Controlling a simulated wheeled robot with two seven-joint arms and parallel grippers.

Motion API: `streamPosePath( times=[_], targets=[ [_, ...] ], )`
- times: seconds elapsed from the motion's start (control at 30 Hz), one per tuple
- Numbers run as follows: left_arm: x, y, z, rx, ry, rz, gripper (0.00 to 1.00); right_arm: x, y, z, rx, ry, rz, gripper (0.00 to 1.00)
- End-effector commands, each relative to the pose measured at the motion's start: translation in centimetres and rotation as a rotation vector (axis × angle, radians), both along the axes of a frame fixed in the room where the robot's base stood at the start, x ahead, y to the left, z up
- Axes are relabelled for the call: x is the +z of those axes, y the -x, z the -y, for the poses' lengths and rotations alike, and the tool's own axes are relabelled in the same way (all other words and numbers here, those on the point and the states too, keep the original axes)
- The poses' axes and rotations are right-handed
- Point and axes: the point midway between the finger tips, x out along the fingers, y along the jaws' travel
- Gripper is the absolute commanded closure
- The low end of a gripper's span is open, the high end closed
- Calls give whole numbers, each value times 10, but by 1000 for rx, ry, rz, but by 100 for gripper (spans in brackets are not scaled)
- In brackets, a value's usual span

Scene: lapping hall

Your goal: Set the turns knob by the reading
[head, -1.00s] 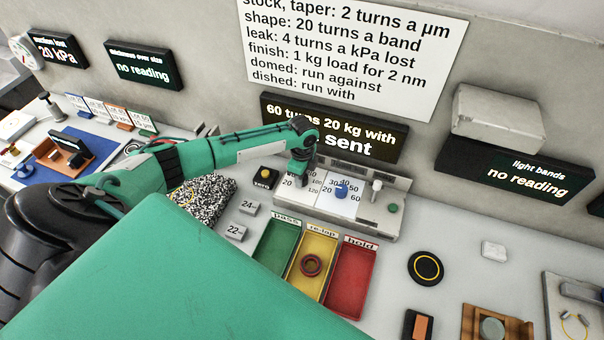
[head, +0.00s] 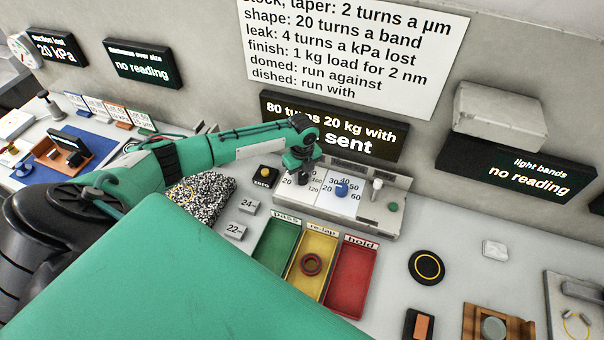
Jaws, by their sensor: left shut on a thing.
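My left gripper (head: 299,164) points down at the left dial of the control panel (head: 318,206) and is shut on the turns knob, which it hides. The dial's printed numbers, such as 20, 100 and 120, show around the fingers. The display (head: 335,128) above the panel reads "80 turns 20 kg with" and "sent". A blue knob (head: 341,189) sits on the middle dial, with a small lever (head: 376,187) and a green button (head: 393,206) to its right. The suction display (head: 57,47) reads 20 kPa. My right gripper is out of view.
A wall sign (head: 350,50) lists rules, among them "leak: 4 turns a kPa lost". The thickness display (head: 143,64) and the light bands display (head: 517,172) read "no reading". Green, yellow and red trays (head: 350,283) stand in front of the panel; the yellow one holds a ring (head: 311,264).

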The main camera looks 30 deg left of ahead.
Motion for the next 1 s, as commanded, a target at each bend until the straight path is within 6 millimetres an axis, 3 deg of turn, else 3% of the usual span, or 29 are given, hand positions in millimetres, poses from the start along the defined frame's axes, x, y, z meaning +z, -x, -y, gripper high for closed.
streamPosePath(
  times=[0.4, 0.43, 0.5, 0.53, 0.83, 1.0],
  targets=[
    [2, -2, 1, -5, 2, 5, 88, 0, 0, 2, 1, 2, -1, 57],
    [2, -2, 1, -5, 2, 5, 59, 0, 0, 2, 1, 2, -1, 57],
    [2, -1, 1, -5, 2, 4, 45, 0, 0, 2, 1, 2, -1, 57],
    [2, -1, 0, -5, 2, 4, 43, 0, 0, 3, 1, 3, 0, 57],
    [2, -1, 0, -5, 1, 2, 43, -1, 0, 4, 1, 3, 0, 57],
    [19, -1, 0, -6, 0, 4, 43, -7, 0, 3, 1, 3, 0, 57]
  ],
)
